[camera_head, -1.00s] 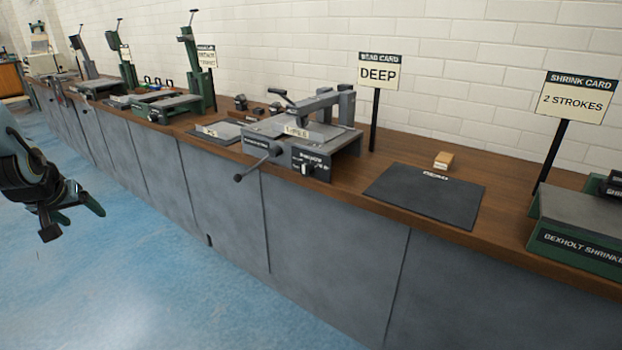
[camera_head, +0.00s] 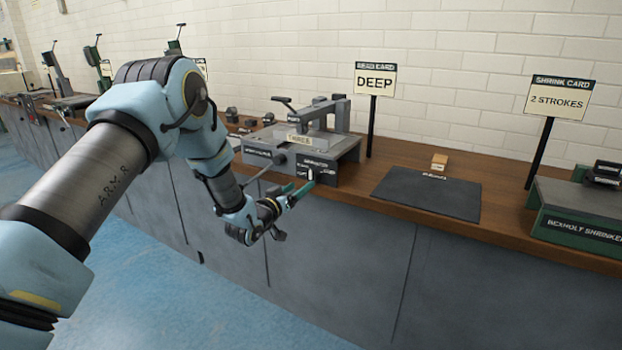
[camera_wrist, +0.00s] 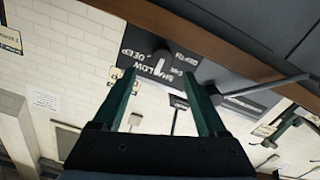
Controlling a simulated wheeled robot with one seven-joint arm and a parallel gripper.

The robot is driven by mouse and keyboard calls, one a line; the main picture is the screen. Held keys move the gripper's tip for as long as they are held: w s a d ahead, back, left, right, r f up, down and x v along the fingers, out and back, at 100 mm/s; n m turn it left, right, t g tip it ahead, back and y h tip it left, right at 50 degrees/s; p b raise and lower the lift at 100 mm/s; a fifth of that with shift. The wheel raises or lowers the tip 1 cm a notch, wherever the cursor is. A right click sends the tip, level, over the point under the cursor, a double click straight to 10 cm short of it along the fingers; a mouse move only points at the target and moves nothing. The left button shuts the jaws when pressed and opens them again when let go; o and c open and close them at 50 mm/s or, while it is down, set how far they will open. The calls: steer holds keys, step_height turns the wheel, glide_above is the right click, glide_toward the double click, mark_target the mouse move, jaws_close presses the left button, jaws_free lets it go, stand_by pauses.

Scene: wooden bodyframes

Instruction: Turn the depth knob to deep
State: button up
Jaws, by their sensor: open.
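The bead machine (camera_head: 330,150) stands on the bench under a card (camera_head: 376,80) reading DEEP. In the wrist view the depth knob (camera_wrist: 162,58) shows upside down on the panel, beside the words DEPTH, DEEP and SHALLOW. I cannot tell which mark it points to. My gripper (camera_head: 298,188) is in front of the panel, its green fingers pointing at it. In the wrist view my gripper (camera_wrist: 160,74) is open and empty, with the knob between and just beyond the fingertips. Contact is not visible.
A lever rod (camera_wrist: 268,86) sticks out from the machine beside the right finger in the wrist view. A dark mat (camera_head: 428,193) and a small wooden block (camera_head: 439,162) lie right of the machine. A green shrinker (camera_head: 580,215) stands farther right.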

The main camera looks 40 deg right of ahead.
mark_target(311, 178)
steer(key=p+x, duration=0.1)
steer(key=x, duration=0.6)
steer(key=shift+w, duration=0.1)
jaws_close()
stand_by(0.5)
